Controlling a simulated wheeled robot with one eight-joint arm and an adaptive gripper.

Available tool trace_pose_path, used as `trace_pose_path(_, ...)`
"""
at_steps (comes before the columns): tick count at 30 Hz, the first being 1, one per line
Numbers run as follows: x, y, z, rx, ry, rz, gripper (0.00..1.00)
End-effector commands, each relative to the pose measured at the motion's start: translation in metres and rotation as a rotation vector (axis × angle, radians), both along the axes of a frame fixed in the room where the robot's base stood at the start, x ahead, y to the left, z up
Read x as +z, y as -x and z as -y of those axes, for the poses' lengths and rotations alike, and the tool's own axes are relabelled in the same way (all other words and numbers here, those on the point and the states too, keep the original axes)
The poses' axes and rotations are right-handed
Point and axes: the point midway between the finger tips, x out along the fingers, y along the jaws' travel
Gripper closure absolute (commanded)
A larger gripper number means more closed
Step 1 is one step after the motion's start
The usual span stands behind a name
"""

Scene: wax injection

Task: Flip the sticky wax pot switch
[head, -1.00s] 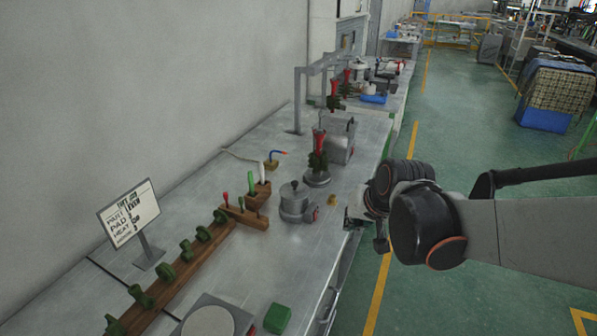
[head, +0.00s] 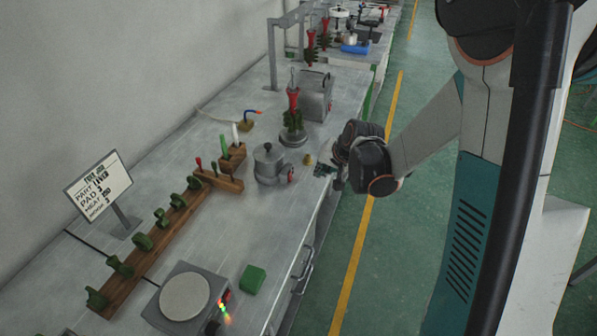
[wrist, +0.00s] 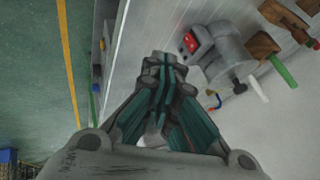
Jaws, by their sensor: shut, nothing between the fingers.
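The sticky wax pot (head: 268,165) is a grey metal pot with a lid and knob, standing on the steel bench. Its small red switch (head: 290,174) sits on the pot's right side, and it also shows in the wrist view (wrist: 191,42). My gripper (head: 322,170) is to the right of the pot, near the bench's front edge, apart from the switch. In the wrist view my gripper (wrist: 160,72) has its fingers together and empty, with the pot (wrist: 228,58) up and to the right of them. Which way the switch is set is too small to tell.
A small yellowish piece (head: 307,159) lies between pot and gripper. A red-and-green wax tree (head: 293,115) stands behind the pot. A wooden tool rack (head: 232,158), green block (head: 252,279), hot plate (head: 186,297) with lights and sign (head: 98,187) are also on the bench.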

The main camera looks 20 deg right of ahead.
Motion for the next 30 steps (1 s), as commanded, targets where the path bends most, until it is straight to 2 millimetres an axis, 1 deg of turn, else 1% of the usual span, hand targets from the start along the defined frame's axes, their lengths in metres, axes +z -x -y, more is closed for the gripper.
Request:
trace_pose_path(8,0.0,0.0,0.0,0.0,0.0,0.0,1.0)
trace_pose_path(11,-0.005,-0.003,-0.001,0.0,0.0,0.0,1.0)
trace_pose_path(14,-0.014,-0.009,-0.002,0.001,0.001,0.0,1.0)
trace_pose_path(17,-0.029,-0.018,-0.005,0.0,0.0,0.0,1.0)
trace_pose_path(27,-0.084,-0.055,-0.015,0.0,0.0,0.0,1.0)
trace_pose_path(28,-0.088,-0.057,-0.016,0.001,0.001,0.0,1.0)
trace_pose_path(30,-0.086,-0.064,-0.028,0.004,0.001,0.0,1.0)
